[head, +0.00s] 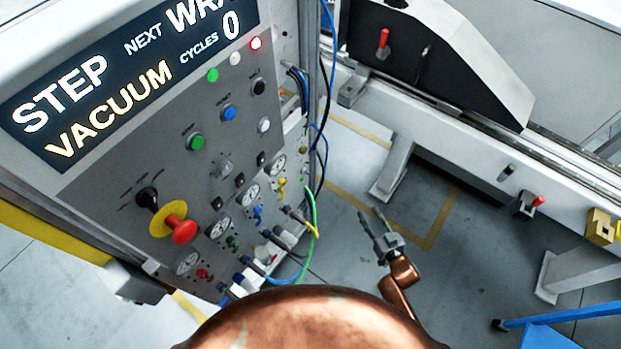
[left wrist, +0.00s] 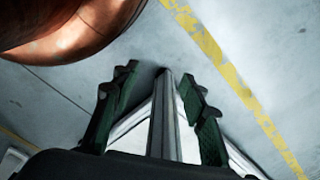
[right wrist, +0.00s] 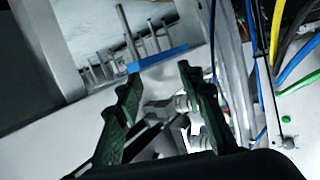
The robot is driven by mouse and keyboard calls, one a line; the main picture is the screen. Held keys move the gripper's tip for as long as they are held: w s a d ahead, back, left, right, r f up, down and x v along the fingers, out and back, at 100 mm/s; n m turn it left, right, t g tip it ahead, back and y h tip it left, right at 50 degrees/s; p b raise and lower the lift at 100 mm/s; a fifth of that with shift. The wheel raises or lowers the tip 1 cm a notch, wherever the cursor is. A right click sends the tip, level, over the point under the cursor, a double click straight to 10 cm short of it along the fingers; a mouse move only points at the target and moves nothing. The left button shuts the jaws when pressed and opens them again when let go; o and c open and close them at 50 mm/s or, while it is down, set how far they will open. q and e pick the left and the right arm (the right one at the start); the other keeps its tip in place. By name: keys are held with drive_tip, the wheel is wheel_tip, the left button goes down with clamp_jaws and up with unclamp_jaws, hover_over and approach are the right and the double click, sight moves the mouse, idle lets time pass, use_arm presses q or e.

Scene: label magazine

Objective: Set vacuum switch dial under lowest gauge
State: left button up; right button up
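The control panel (head: 130,180) stands at left. Along its lower right is a row of round gauges, including one at the lower left end (head: 188,262), two in the middle (head: 219,226) (head: 248,193) and one at the upper right end (head: 275,165). Small coloured knobs sit beside them: red (head: 203,273), green (head: 232,242), blue (head: 258,212) and yellow (head: 282,183). Needle readings are too small to tell. My right gripper (head: 371,216) is open and empty, right of the panel and apart from it. My left gripper (left wrist: 157,73) is open and empty, outside the head view.
The display (head: 120,75) shows STEP VACUUM and CYCLES 0. A red emergency stop (head: 184,231) and black selector (head: 147,196) are on the panel. Hoses, including a green one (head: 312,220), hang near the gauges. A machine rail (head: 450,135) is at right. Floor (head: 350,262) lies between.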

drive_tip(key=w+a+r+n+t+y+b, duration=0.1)
drive_tip(key=w+a+r+y+b, duration=0.1)
drive_tip(key=w+a+r+b, duration=0.15)
drive_tip(key=n+g+y+b, duration=0.1)
drive_tip(key=n+y+b, duration=0.4)
drive_tip(key=y+b, duration=0.45)
approach(305, 173)
drive_tip(key=shift+n+g+y, duration=0.3)
drive_tip(key=shift+n+y, duration=0.1)
drive_tip(key=shift+y, duration=0.15)
drive_tip(key=x, duration=0.6)
drive_tip(key=shift+w+f+b, duration=0.1)
drive_tip(key=shift+w+b, duration=0.3)
use_arm(q)
wheel_tip(305, 173, up, 9)
drive_tip(key=w+d, duration=0.2)
drive_tip(key=shift+g+h, duration=0.3)
drive_tip(key=shift+g, duration=0.1)
use_arm(e)
drive_tip(key=shift+w+a+r, duration=0.35)
drive_tip(key=shift+w+a, duration=0.05)
drive_tip(key=shift+a, duration=0.15)
use_arm(q)
drive_tip(key=shift+f, duration=0.1)
use_arm(e)
drive_tip(key=shift+c, duration=0.2)
clamp_jaws()
